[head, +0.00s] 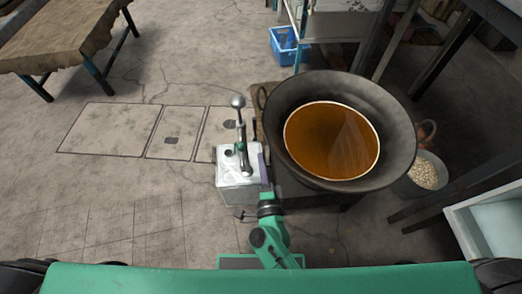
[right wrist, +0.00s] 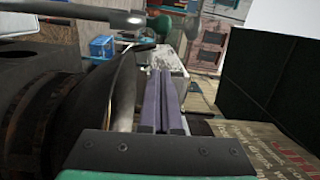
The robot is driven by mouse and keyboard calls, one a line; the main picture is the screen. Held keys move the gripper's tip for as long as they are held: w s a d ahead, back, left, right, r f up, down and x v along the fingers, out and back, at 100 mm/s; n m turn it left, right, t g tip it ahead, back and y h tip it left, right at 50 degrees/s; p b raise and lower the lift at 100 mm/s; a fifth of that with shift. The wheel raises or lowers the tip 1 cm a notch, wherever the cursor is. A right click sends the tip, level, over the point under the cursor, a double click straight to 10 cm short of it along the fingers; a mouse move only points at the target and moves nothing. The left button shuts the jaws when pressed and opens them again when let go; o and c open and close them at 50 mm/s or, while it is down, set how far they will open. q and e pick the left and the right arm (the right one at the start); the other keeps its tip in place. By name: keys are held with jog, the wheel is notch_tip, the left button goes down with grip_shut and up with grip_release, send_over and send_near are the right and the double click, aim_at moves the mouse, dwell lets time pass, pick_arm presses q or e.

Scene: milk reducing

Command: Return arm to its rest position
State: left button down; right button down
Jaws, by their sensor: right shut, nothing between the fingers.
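My right arm, green and dark grey, reaches up from the bottom middle of the head view. Its gripper (head: 264,170) lies between a white box (head: 238,186) and a large black pan (head: 397,130). In the right wrist view its two purple fingers (right wrist: 160,100) lie side by side, shut and empty. The pan holds brown liquid (head: 330,140). A metal lever with a round knob (head: 237,102) stands upright at the box. I cannot tell whether the fingers touch the box or the pan. My left gripper is not in view.
A bucket of pale pieces (head: 425,172) stands right of the pan. A blue crate (head: 288,46) lies behind it. A brown-covered table (head: 62,38) is at the upper left, and dark shelving is at the right. The floor at the left is mostly clear.

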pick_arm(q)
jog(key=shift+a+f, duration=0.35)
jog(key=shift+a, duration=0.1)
pick_arm(e)
jog(key=s, duration=0.2)
jog(key=s+a, duration=0.1)
jog(key=s, duration=0.2)
jog(key=shift+f, duration=0.1)
